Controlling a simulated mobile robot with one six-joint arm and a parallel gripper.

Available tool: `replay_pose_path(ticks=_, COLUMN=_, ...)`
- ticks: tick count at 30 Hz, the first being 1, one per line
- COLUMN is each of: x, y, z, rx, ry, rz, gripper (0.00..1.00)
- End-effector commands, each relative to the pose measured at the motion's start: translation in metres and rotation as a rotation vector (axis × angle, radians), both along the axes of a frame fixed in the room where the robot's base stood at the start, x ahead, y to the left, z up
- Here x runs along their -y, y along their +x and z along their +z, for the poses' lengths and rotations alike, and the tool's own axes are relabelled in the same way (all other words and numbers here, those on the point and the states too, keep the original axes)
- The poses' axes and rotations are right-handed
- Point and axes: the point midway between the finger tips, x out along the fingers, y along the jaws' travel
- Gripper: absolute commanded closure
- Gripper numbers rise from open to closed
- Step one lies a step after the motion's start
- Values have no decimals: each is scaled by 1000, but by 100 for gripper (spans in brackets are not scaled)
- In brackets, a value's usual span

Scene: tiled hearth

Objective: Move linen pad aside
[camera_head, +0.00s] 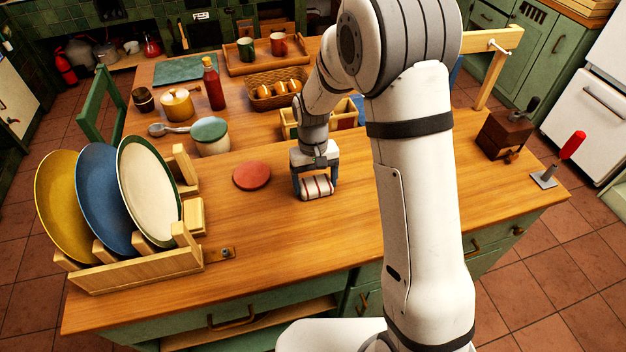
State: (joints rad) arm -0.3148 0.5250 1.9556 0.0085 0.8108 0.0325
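The linen pad (316,188) is a small white bundle with red stripes on the wooden counter, near the middle of the view. My gripper (316,183) points down over it, with one finger on its left side and one on its right. The fingers straddle the pad at close range. I cannot tell whether they press on it or whether the pad is lifted at all. Part of the pad's top is hidden under the gripper.
A red round disc (251,175) lies just left of my gripper. A wooden plate rack (140,269) with three plates stands at left. The counter in front of the pad is clear.

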Motion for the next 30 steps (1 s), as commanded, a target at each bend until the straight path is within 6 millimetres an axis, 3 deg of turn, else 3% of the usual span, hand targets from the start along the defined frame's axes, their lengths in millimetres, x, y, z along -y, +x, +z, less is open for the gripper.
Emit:
replay_pose_path(ticks=7, x=0, y=0, z=1, rx=0, ry=0, rz=1, gripper=2)
replay_pose_path(ticks=17, x=-1, y=1, z=7, rx=2, ry=1, rz=1, gripper=2)
replay_pose_path(ticks=20, x=-2, y=3, z=20, rx=4, ry=1, rz=1, gripper=2)
replay_pose_path(ticks=30, x=-5, y=13, z=92, rx=4, ry=1, rz=2, gripper=2)
